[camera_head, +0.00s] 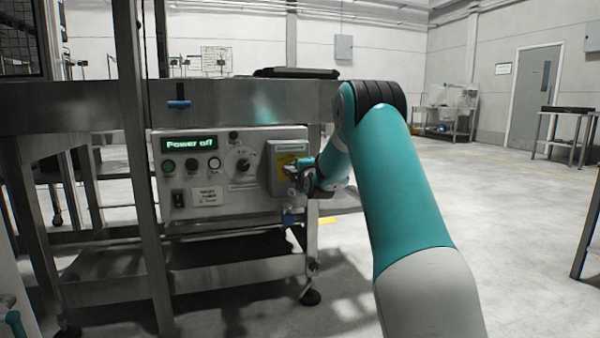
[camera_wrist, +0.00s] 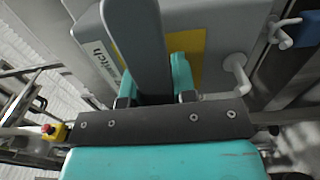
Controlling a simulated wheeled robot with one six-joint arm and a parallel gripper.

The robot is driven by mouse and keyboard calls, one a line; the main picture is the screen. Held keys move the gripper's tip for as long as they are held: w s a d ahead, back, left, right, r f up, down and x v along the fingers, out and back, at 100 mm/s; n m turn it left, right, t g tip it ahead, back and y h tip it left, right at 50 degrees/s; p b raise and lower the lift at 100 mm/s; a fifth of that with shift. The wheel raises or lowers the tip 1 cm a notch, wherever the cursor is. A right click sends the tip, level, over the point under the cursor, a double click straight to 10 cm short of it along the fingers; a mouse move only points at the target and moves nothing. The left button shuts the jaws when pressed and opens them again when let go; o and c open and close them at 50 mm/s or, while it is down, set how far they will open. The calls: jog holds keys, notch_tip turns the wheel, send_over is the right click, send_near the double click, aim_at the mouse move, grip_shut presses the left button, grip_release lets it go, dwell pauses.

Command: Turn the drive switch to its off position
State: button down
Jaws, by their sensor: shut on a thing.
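The drive switch is a grey box (camera_head: 279,150) with a yellow plate, at the right end of the control panel. In the wrist view the same box (camera_wrist: 230,20) shows a partly hidden label ending in "witch". Its long grey handle (camera_wrist: 138,45) stands out in front of the yellow plate (camera_wrist: 188,42). My gripper (camera_head: 296,170) is at the front of the box. In the wrist view my teal gripper (camera_wrist: 152,88) is shut on the handle, with a finger on each side. The handle's pivot and any position marks are hidden.
The control panel (camera_head: 218,190) has a display (camera_head: 190,143) reading "Power off", several buttons and a round dial (camera_head: 242,165). Below is a metal shelf (camera_head: 200,277). A grey hook-like lever (camera_wrist: 236,70) sits right of the handle. Open floor (camera_head: 480,220) lies to the right.

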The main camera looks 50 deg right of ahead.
jog(key=c, duration=0.9)
grip_release()
jog(key=v, duration=1.7)
jog(key=shift+s, duration=0.25)
